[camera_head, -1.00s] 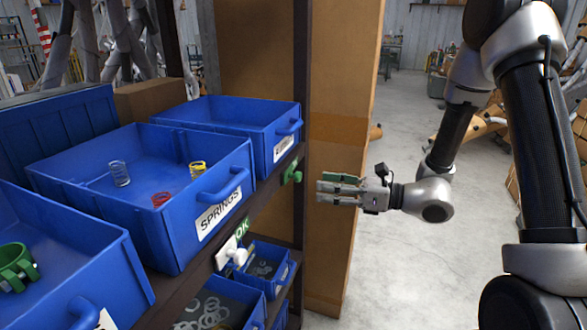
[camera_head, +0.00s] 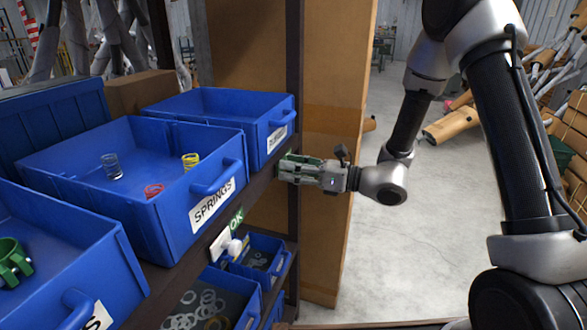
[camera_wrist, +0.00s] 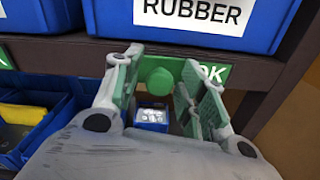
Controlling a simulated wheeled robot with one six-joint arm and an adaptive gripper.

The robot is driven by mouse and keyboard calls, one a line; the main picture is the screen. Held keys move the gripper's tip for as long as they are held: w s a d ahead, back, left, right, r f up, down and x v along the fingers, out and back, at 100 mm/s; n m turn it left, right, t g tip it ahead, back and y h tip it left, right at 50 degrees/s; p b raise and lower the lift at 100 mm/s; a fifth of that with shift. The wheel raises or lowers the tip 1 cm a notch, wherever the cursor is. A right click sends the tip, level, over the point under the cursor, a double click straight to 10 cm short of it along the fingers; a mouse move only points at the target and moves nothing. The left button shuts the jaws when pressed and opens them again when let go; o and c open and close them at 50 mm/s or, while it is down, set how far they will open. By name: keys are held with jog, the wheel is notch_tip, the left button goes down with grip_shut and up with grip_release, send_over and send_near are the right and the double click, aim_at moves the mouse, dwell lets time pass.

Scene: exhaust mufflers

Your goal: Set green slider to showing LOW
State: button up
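The green slider's round knob (camera_wrist: 160,81) shows in the wrist view, in front of a green label strip (camera_wrist: 220,73) on the shelf edge. The letters "OK" are readable to the right of the knob, partly behind my right finger. My gripper (camera_wrist: 156,62) is open, with one finger on each side of the knob. Whether either finger touches it is unclear. In the head view my gripper (camera_head: 284,169) is at the shelf edge below the far blue bin and hides the green slider.
A blue bin labelled "RUBBER" (camera_wrist: 188,14) is just above my fingers. A second slider, white (camera_head: 234,247), with a green "OK" label (camera_head: 237,219), is nearer on the same edge. The "SPRINGS" bin (camera_head: 213,206) sits above it. Small blue bins (camera_head: 264,240) are below. A cardboard panel (camera_head: 330,230) stands behind.

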grip_shut()
jog(key=w+d, duration=0.2)
jog(key=w, duration=0.4)
jog(key=shift+d, duration=0.15)
jog(key=shift+w, duration=0.15)
